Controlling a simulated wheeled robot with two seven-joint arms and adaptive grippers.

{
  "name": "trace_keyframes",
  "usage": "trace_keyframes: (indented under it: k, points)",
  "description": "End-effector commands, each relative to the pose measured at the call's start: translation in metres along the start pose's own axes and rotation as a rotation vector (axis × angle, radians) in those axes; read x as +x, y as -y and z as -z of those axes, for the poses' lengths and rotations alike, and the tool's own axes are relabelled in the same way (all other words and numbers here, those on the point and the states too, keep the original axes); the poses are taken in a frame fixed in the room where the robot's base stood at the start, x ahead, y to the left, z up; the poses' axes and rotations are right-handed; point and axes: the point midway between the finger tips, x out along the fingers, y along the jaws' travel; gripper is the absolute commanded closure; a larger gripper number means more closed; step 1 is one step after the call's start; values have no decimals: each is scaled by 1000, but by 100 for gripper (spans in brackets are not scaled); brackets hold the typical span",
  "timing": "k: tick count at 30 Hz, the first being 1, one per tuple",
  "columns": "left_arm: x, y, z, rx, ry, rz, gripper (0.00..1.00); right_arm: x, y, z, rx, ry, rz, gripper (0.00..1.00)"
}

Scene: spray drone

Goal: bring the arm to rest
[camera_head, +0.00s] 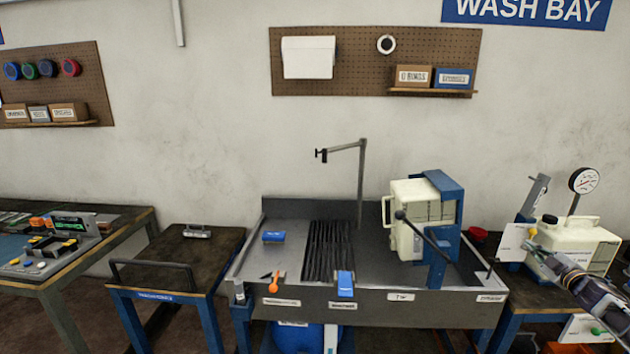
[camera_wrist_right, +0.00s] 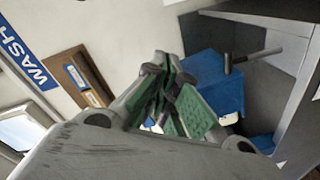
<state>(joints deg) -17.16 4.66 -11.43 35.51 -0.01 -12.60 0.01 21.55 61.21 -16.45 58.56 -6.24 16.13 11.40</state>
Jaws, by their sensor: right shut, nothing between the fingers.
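My right arm reaches in from the right edge of the head view. Its gripper (camera_head: 532,246) is in front of the right-hand bench, near a white jug (camera_head: 585,243) and a white card (camera_head: 513,242). In the right wrist view the gripper's green-padded fingers (camera_wrist_right: 166,88) are together, with nothing held between them. Whether the gripper touches the card or jug cannot be told. My left gripper is not in view.
A grey wash sink (camera_head: 380,292) stands in the middle, holding a cream tank (camera_head: 408,215) in a blue stand (camera_head: 445,195). A pressure gauge (camera_head: 583,180) stands at the right. A low dark cart (camera_head: 190,258) and a workbench (camera_head: 95,258) are at the left.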

Motion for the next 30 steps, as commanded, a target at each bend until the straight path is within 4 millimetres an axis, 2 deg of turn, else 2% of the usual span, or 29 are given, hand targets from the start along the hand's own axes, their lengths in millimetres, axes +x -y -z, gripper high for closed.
trace_keyframes:
  k: [1,6,12,21,30]
  points:
    - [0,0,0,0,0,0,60,-2,15,-20,1,57,1,100]
    - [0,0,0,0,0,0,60,-14,65,-80,0,241,19,100]
    - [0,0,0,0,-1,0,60,-38,135,-135,22,418,72,100]
    - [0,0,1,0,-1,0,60,-91,251,-191,94,621,176,100]
    - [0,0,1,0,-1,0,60,-155,372,-218,185,766,288,100]
